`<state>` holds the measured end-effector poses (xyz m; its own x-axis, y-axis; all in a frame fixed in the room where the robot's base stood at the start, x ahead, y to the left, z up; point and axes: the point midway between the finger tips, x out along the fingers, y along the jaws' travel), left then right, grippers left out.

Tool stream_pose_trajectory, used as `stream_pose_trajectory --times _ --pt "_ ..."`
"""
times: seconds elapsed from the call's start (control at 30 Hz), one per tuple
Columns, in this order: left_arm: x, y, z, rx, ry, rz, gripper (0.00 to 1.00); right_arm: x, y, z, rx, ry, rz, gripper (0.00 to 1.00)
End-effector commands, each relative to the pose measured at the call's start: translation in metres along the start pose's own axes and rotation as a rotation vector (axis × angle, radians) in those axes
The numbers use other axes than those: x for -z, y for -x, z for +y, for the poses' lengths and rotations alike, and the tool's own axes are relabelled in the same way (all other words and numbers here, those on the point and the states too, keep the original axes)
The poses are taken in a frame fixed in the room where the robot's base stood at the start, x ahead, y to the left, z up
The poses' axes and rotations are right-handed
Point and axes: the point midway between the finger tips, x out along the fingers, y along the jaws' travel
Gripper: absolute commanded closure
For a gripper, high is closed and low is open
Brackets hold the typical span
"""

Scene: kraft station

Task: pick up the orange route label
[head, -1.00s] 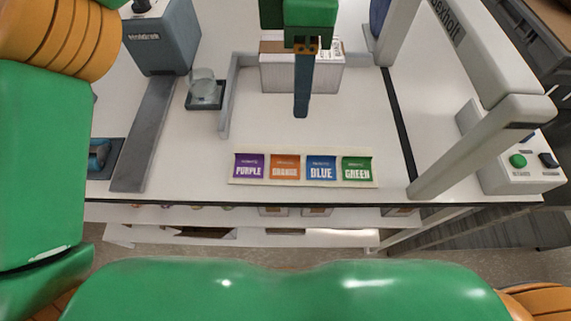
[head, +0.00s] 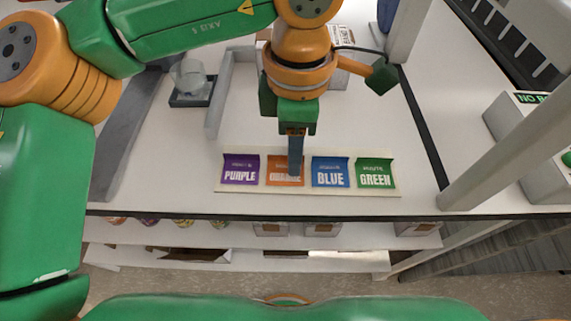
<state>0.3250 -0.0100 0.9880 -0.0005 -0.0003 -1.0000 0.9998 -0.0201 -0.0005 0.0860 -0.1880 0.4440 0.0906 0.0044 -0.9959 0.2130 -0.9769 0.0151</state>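The orange route label (head: 275,178) lies on a pale strip (head: 220,187), between the purple label (head: 240,170) and the blue label (head: 330,172). The green label (head: 375,172) is at the right end. My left gripper (head: 295,172) points down over the orange label, and its dark fingers cover part of the label's middle and right side. I see the fingers edge-on, so their gap is hidden. I cannot tell whether they touch the label. My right gripper is not in view.
A clear cup-like container (head: 188,72) stands on a dark square base at the upper left. A grey rail (head: 218,98) is beside it. A white box (head: 340,72) is partly hidden behind my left arm. A pale post (head: 520,145) crosses the right side. White table is clear around the strip.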

Motion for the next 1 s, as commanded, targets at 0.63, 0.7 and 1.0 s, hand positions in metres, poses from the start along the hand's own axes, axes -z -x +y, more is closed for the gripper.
stream_pose_trajectory --times 0.63,0.7,1.0 --pt "0.000 0.003 0.000 -0.001 0.000 0.000 1.00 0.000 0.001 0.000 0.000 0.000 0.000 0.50" --pt "0.000 0.010 0.000 -0.001 0.001 0.001 1.00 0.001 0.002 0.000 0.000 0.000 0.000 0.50" --pt "-0.009 0.082 -0.041 -0.005 -0.004 -0.001 1.00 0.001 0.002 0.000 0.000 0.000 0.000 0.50"
